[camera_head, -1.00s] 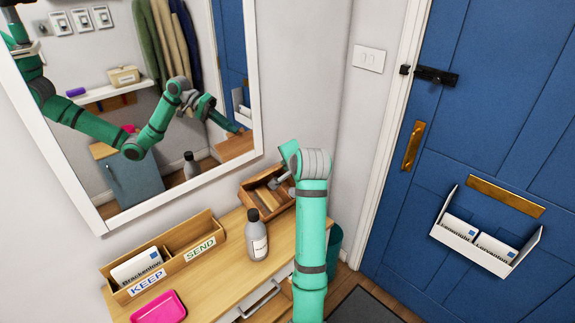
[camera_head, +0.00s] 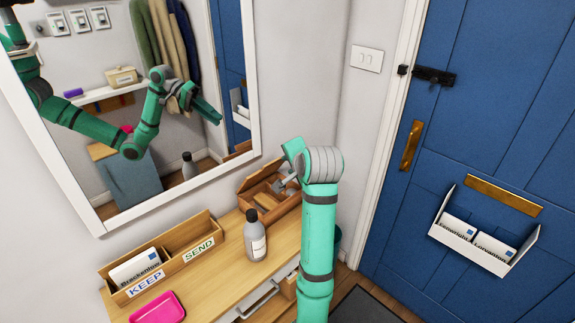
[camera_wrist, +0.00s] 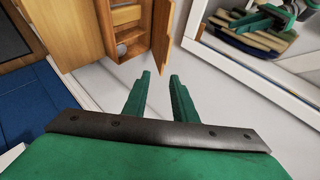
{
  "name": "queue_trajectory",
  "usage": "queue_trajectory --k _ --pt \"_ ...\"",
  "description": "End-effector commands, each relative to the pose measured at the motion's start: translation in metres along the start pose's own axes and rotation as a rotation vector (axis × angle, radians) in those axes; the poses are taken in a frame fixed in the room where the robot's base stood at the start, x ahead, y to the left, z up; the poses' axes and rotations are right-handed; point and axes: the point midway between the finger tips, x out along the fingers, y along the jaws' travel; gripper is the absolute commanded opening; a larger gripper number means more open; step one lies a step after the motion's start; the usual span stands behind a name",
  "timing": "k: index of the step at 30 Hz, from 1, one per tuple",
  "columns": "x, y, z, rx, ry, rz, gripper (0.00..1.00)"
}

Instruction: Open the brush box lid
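The brush box (camera_head: 283,211) is a small wooden box at the back right of the dresser top, by the wall under the mirror. Its lid (camera_head: 260,174) stands raised at the wall side, and the compartments inside show. In the wrist view the open box (camera_wrist: 128,15) is at the top, with the lid (camera_wrist: 162,36) standing upright on its right edge. A small round grey item lies inside. My gripper (camera_wrist: 160,82) is empty with its fingers apart, clear of the lid. My arm hides part of the box in the head view.
A grey bottle (camera_head: 255,238) stands just in front of the box. A KEEP/SEND letter sorter (camera_head: 190,252) and a pink tray (camera_head: 158,308) are at the left. The mirror (camera_head: 254,90) hangs close behind, and a blue door (camera_head: 490,120) is at the right.

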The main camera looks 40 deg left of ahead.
Motion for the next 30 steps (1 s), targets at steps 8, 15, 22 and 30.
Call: queue_trajectory --k 8,15,22,30 --pt "-0.033 0.0 0.0 0.0 0.0 -0.001 0.25" --pt "-0.037 0.0 0.0 0.001 0.0 -0.001 0.25" --pt "-0.034 0.002 0.0 0.029 -0.014 -0.002 0.0" --pt "0.008 0.041 -0.011 0.611 -0.261 -0.04 0.0"
